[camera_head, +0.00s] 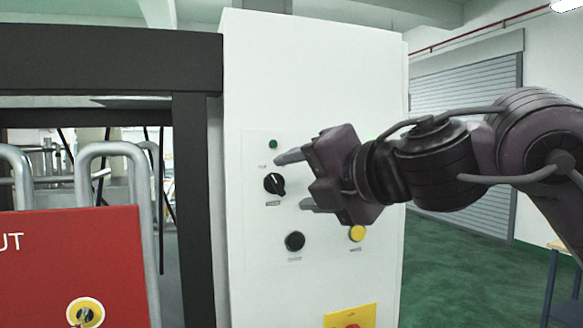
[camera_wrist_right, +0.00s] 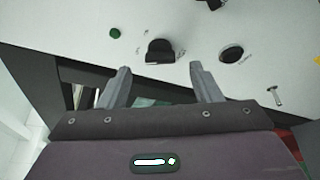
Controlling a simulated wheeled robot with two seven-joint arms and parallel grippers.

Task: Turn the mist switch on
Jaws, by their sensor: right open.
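A white control cabinet (camera_head: 320,60) carries a black rotary switch (camera_head: 274,184) with a pale pointer mark, which also shows in the wrist view (camera_wrist_right: 161,51). The labels are too small to read, so I cannot tell for certain that it is the mist switch. My right gripper (camera_head: 293,183) comes in from the right with its fingers apart and empty, just right of the switch. In the wrist view the switch sits beyond the gap between the fingertips (camera_wrist_right: 161,70), apparently apart from them. My left gripper is not in view.
A green lamp (camera_head: 273,144) is above the switch, a round black control (camera_head: 295,241) below it, and a yellow button (camera_head: 357,233) to the right. A yellow plate with a red button (camera_head: 352,326) is lower. A red panel (camera_head: 70,265) and metal rails stand at left.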

